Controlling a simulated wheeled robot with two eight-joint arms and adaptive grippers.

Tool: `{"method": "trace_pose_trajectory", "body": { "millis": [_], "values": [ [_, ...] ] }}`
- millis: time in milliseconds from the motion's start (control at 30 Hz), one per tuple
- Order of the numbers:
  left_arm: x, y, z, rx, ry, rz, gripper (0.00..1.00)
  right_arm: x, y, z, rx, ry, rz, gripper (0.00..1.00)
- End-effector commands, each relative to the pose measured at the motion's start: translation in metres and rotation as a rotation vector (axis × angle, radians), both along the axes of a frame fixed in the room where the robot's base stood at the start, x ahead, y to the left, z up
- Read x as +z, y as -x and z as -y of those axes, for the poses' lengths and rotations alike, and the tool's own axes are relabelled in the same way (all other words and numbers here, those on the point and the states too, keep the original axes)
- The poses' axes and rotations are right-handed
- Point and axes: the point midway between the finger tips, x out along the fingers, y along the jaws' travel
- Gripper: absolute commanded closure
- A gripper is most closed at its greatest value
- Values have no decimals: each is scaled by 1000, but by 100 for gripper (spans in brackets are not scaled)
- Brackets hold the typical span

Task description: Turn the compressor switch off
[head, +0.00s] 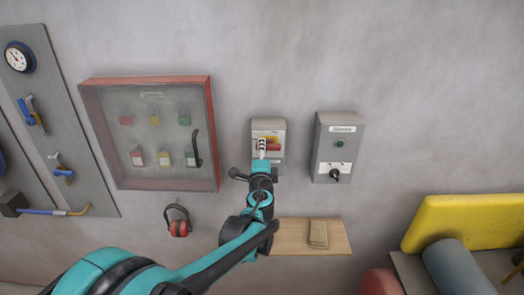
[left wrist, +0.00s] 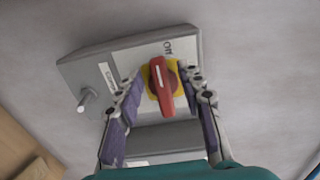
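The compressor switch box (head: 277,126) is a grey box on the wall in the middle of the head view. It also shows in the left wrist view (left wrist: 190,45). Its red rotary handle (left wrist: 163,84) sits on a yellow plate, with the word "Off" printed beside it. My left gripper (head: 262,147) reaches up in front of the box. In the left wrist view its two fingers (left wrist: 161,112) are open, one on each side of the red handle, with gaps visible. The label at the box's side is too small to read surely. My right gripper is not in view.
A second grey box (head: 351,139) with a green button and black knob is to the right. A red-framed cabinet (head: 147,82) is to the left. Red ear defenders (head: 178,221) and a wooden shelf (head: 287,236) are below. A short pin (left wrist: 84,101) sticks out from the switch box.

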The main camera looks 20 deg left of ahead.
Motion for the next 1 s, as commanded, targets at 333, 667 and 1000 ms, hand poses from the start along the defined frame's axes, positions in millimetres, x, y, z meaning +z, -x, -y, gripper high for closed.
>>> {"method": "trace_pose_trajectory", "body": {
  "millis": [333, 667, 1000],
  "values": [
    [0, 68, 20, -2, 0, 0, 62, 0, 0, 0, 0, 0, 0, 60],
    [-1, 107, 31, -1, 0, -1, 62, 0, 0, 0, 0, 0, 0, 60],
    [-1, 109, 31, 2, 3, -1, 62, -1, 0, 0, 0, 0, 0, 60]
  ]
}}
